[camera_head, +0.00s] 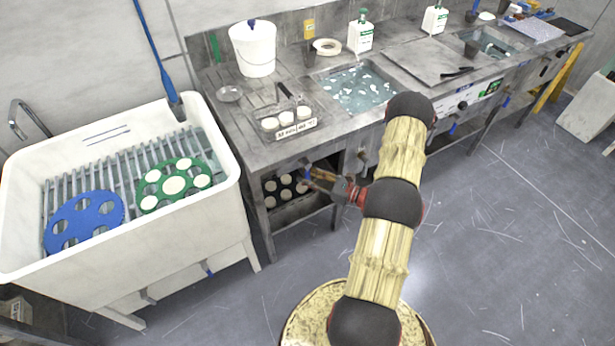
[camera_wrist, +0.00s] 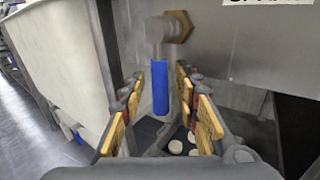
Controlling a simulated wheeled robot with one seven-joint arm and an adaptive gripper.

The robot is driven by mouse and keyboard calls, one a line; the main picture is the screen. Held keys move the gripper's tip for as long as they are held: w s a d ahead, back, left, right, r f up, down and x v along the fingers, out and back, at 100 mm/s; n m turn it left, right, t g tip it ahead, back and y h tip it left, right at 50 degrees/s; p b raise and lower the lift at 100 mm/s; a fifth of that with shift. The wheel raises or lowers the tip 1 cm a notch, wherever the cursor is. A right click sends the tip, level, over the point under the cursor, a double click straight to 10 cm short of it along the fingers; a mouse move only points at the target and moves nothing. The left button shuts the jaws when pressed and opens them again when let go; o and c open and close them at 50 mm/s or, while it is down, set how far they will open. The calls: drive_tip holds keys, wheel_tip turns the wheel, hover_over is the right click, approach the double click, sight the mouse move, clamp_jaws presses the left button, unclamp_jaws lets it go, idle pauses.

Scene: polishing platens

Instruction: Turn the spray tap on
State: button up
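The tap has a blue lever (camera_wrist: 160,88) that hangs straight down below a grey body and a brass nut (camera_wrist: 179,26) on the metal front panel in the wrist view. My gripper (camera_wrist: 157,98) is open, with its yellow-padded fingers on the left and right of the lever. Gaps show between the lever and the pads, and nothing is held. In the head view my gripper (camera_head: 318,177) is at the front of the steel bench, beside a small blue piece that looks like the same lever. My fingers partly hide it there.
A white basin (camera_head: 100,275) with blue (camera_head: 84,207) and green platens stands left. The bench (camera_head: 235,115) carries a bucket (camera_head: 254,52) and a tray with white discs. More discs lie on a shelf (camera_head: 290,205) below. Other blue levers (camera_head: 454,129) sit further right. Floor is clear right.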

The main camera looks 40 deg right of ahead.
drive_tip(key=shift+c, duration=0.4)
drive_tip(key=c, duration=0.7)
clamp_jaws()
